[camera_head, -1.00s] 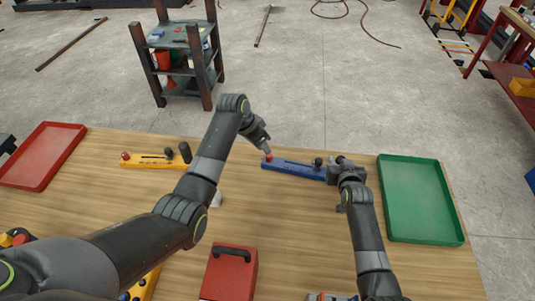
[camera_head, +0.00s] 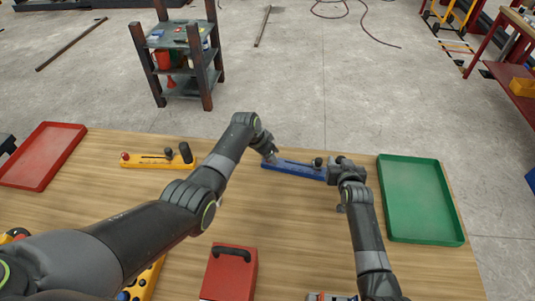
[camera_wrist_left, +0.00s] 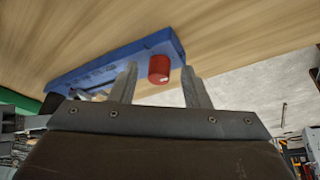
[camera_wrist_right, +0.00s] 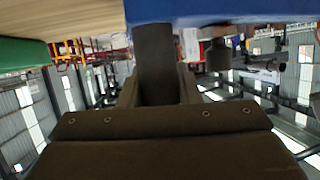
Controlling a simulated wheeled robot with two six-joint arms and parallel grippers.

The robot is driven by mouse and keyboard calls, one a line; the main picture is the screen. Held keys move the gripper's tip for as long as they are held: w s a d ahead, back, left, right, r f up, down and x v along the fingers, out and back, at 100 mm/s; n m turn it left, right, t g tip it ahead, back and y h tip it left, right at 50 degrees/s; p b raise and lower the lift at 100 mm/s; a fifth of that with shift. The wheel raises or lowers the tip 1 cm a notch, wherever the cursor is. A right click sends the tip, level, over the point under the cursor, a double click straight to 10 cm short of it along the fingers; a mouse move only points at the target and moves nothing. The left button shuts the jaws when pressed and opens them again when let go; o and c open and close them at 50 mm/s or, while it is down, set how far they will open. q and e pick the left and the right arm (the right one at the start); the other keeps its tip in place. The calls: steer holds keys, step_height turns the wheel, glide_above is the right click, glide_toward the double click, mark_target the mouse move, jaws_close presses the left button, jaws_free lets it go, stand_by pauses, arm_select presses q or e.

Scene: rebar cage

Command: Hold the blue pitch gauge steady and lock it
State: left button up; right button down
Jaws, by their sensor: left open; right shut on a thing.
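The blue pitch gauge (camera_head: 292,169) lies on the table at centre right. My left gripper (camera_head: 268,154) is at its left end; in the left wrist view its open fingers (camera_wrist_left: 159,76) stand on either side of the gauge's red knob (camera_wrist_left: 159,68), with gaps visible. The head view hides this knob behind the gripper. My right gripper (camera_head: 335,173) is at the gauge's right end. The right wrist view shows its fingers (camera_wrist_right: 157,88) closed around a dark upright post (camera_wrist_right: 154,50) of the gauge. A second dark knob (camera_wrist_right: 218,56) hangs beside it.
A similar yellow gauge (camera_head: 150,162) lies to the left, near a red tray (camera_head: 42,156). A green tray (camera_head: 420,200) lies to the right of my right arm. A red box with a handle (camera_head: 229,275) stands at the front.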

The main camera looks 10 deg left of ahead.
arm_select(q)
steer(key=shift+c, duration=0.4)
arm_select(e)
steer(key=shift+s+f, duration=0.1)
steer(key=shift+f, duration=0.1)
arm_select(q)
jaws_close()
steer(key=shift+n, duration=0.3)
steer(key=n+t+y, duration=0.1)
steer(key=n, duration=0.2)
steer(key=shift+n, duration=0.3)
steer(key=n+y, duration=0.2)
steer(key=n, duration=0.2)
steer(key=shift+s+d+n, duration=0.1)
steer(key=shift+d+n, duration=0.05)
steer(key=shift+n, duration=0.15)
steer(key=n+y, duration=0.2)
steer(key=n, duration=0.2)
steer(key=shift+n, duration=0.3)
steer(key=n+y, duration=0.1)
steer(key=n, duration=0.3)
steer(key=shift+d+g, duration=0.1)
steer(key=shift+g, duration=0.3)
steer(key=shift+n+y, duration=0.3)
steer(key=shift+n, duration=0.1)
